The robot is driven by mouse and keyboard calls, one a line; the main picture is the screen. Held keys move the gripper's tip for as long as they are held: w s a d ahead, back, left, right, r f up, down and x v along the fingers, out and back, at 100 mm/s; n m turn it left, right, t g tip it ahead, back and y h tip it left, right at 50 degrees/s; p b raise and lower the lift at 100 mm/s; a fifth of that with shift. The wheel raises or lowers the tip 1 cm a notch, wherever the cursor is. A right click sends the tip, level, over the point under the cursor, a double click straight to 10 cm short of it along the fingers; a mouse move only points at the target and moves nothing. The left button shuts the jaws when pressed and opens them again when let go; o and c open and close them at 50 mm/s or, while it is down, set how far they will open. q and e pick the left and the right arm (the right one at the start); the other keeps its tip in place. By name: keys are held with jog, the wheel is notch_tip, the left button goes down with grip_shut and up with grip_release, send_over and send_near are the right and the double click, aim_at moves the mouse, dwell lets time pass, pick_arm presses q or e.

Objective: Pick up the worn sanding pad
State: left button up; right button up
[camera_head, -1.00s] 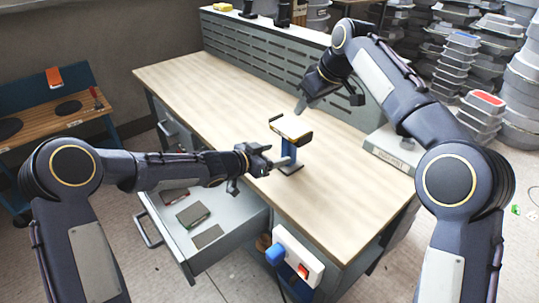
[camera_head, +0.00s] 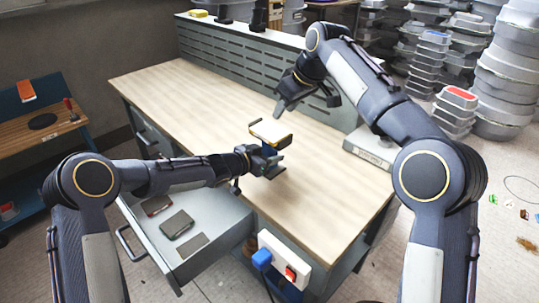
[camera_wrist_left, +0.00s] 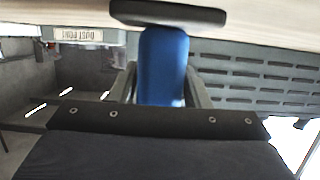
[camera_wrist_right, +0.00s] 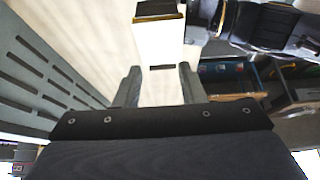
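A blue-posted stand or tool (camera_wrist_left: 163,70) with a pale, yellow-edged, dark-ended top (camera_head: 270,130) stands upright on the workbench. I cannot tell whether this top is the worn sanding pad. My left gripper (camera_head: 274,163) has its fingers either side of the blue post, below the top; whether they are clamped is unclear. My right gripper (camera_head: 281,109) is open and empty, just behind and above the pale top. The top also shows beyond its fingers in the right wrist view (camera_wrist_right: 158,40). Several flat pads, including a grey one (camera_head: 176,224), lie in the open drawer.
The workbench (camera_head: 180,90) is mostly clear on its left. The open drawer (camera_head: 222,240) juts out below my left arm. A white socket box (camera_head: 283,258) is on the bench front. A grey dust port box (camera_head: 368,150) sits at the right. Stacked moulds (camera_head: 510,60) stand behind.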

pick_arm(q)
jog(key=c, duration=0.7)
